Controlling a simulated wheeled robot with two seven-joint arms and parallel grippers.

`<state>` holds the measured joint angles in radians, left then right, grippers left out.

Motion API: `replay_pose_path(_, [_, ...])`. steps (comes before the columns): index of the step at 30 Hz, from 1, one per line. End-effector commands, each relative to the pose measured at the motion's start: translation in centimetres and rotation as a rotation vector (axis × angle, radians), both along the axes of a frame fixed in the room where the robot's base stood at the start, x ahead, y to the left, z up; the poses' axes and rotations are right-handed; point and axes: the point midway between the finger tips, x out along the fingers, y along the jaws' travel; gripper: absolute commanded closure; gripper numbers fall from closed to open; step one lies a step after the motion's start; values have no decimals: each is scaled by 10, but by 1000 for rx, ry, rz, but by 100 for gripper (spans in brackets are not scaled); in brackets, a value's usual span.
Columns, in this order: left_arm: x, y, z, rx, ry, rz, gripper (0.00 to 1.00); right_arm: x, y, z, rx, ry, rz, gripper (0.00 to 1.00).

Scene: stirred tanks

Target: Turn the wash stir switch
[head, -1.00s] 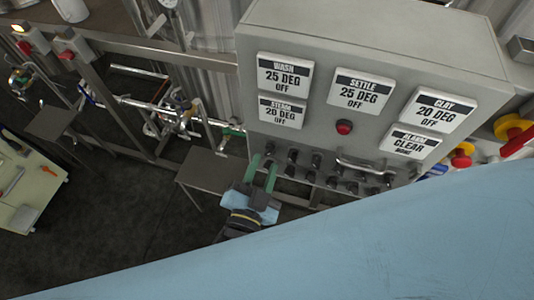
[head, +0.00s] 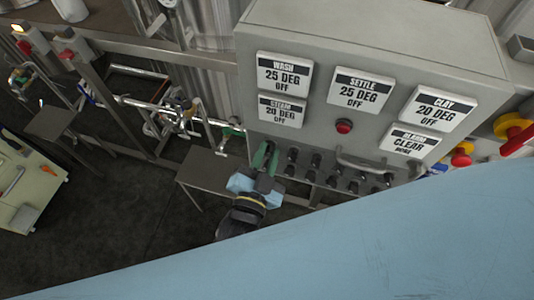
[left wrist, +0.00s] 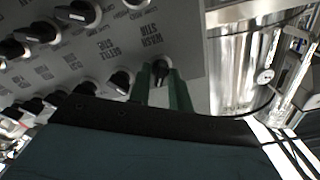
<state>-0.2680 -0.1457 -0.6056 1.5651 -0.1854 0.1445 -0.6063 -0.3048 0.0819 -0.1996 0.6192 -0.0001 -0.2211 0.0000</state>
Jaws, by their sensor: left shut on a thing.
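The wash stir switch (left wrist: 160,69) is a small black knob at the end of its row on the grey panel, close to the "WASH STIR" label in the left wrist view. My left gripper (head: 265,153) is at the lower left of the control panel (head: 262,28). In the left wrist view its two green fingers (left wrist: 162,82) stand on either side of this knob and are shut on it. In the head view the fingers hide the knob. The wash display (head: 284,74) reads 25 DEG, OFF. My right gripper is not in view.
Other black knobs (head: 316,160) sit close beside the held one, with a metal handle (head: 360,165) farther right. A red button (head: 344,126) is above. A small table (head: 200,172) stands left of the gripper. Pipes and valves lie beyond it.

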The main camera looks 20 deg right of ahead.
Motion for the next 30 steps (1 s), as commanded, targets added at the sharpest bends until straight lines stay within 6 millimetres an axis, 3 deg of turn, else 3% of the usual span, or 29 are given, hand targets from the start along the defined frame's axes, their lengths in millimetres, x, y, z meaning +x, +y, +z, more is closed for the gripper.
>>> replay_pose_path(11, [0, 0, 1, -119, 82, 0, 100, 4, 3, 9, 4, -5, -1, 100])
replay_pose_path(30, [1, 2, 1, -600, 407, 0, 100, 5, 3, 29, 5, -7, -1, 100])
